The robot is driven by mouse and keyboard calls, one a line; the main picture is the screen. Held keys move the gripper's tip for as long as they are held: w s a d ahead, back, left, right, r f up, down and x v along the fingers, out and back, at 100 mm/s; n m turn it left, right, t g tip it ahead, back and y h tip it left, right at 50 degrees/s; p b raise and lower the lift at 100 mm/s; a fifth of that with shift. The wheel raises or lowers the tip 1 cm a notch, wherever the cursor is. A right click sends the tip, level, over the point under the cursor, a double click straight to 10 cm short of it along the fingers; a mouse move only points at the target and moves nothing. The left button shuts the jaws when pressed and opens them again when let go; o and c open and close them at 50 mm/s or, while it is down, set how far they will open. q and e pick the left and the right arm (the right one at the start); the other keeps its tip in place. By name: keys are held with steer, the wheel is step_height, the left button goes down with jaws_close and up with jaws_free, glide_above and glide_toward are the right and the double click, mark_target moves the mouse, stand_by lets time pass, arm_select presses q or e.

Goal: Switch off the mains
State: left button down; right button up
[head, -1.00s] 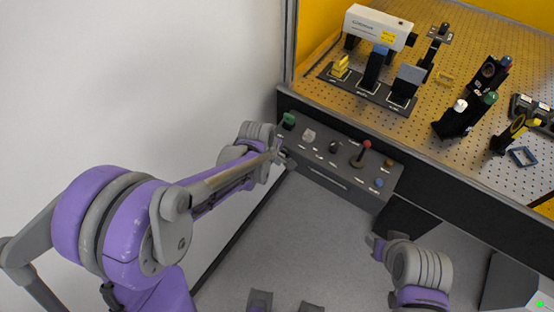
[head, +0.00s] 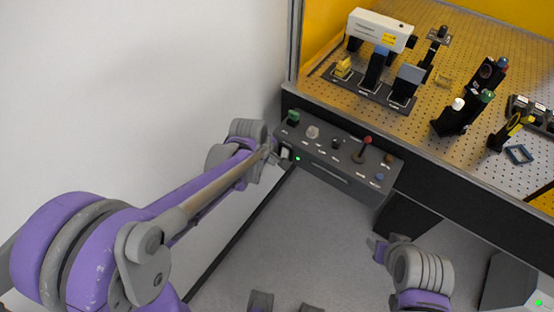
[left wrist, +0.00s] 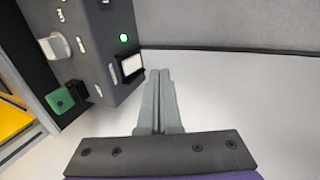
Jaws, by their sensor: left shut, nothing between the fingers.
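The mains switch looks to be the white rocker in a black frame (left wrist: 132,66) on the front of the dark control panel (left wrist: 103,22). A green lamp (left wrist: 124,38) glows beside it. In the head view the rocker (head: 285,153) and lit lamp (head: 297,158) sit at the panel's left end. My left gripper (left wrist: 159,74) is shut and empty, its tips close beside the rocker in the left wrist view; I cannot tell whether they touch. In the head view it (head: 275,157) is just left of the rocker. My right gripper (head: 376,248) is low right, away from the panel, its fingers unclear.
The panel top carries a green knob (head: 293,118), a pale knob (head: 313,132), a red-tipped lever (head: 366,142) and a blue button (head: 379,177). Above stands a perforated optics bench (head: 437,80) with several mounts. A white wall (head: 130,90) is close to my left arm.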

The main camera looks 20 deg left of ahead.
arm_select(q)
step_height(320, 180, up, 7)
steer(key=s, duration=0.1)
steer(key=shift+a+p, duration=0.3)
steer(key=shift+a, duration=0.15)
arm_select(e)
steer(key=shift+w+r, duration=0.5)
steer(key=shift+w, duration=0.2)
